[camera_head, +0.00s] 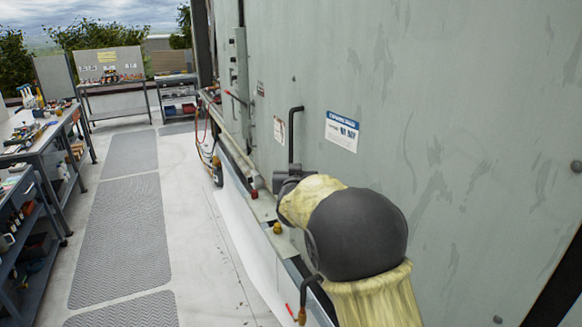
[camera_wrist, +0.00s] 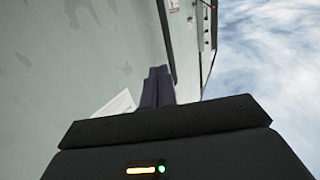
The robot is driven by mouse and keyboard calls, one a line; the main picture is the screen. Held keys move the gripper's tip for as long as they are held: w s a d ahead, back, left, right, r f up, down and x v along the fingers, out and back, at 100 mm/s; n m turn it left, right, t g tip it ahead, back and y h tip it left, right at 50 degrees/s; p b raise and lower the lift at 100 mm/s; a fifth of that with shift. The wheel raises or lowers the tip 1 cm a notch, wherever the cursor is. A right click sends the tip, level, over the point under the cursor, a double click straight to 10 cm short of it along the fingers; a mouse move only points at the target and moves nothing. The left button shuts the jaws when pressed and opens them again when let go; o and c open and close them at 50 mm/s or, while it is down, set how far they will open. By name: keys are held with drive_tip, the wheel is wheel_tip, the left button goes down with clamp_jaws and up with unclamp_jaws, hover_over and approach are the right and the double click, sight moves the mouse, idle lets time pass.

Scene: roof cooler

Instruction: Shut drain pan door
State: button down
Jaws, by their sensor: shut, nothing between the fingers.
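A large grey-green door panel (camera_head: 440,120) fills the right side of the head view, with a white and blue label (camera_head: 342,131) and a black bar handle (camera_head: 291,135). I cannot tell whether it stands fully shut or ajar. My gripper (camera_head: 287,180) is at the panel's face, just below the handle, partly hidden by my forearm. In the wrist view the dark fingers (camera_wrist: 157,88) are together and empty, beside the grey panel (camera_wrist: 60,60). A corner of a white label (camera_wrist: 117,106) shows left of the fingers. Whether the fingers touch the panel is unclear.
A ledge with pipes and valves (camera_head: 236,150) runs along the unit's base. Workbenches with tools (camera_head: 40,135) stand at left and back (camera_head: 112,82). Between them lies a clear walkway with grey mats (camera_head: 125,215).

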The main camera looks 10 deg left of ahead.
drive_tip(key=s+d+f+g, duration=0.4)
drive_tip(key=s+d+f, duration=0.2)
drive_tip(key=d, duration=0.3)
drive_tip(key=s+d+f+g, duration=0.3)
drive_tip(key=s+d+f, duration=0.1)
drive_tip(key=s, duration=0.6)
drive_tip(key=s+d+f+g+h, duration=0.1)
drive_tip(key=s+d+f+g, duration=0.3)
drive_tip(key=s, duration=0.7)
drive_tip(key=s+d+f+m+g, duration=0.1)
drive_tip(key=s+d+f+g, duration=0.2)
drive_tip(key=s, duration=0.7)
drive_tip(key=d+f, duration=0.2)
drive_tip(key=d, duration=0.1)
drive_tip(key=shift+s+g+h, duration=0.3)
drive_tip(key=shift+h, duration=0.1)
drive_tip(key=shift+d+f, duration=0.1)
drive_tip(key=shift+d, duration=0.05)
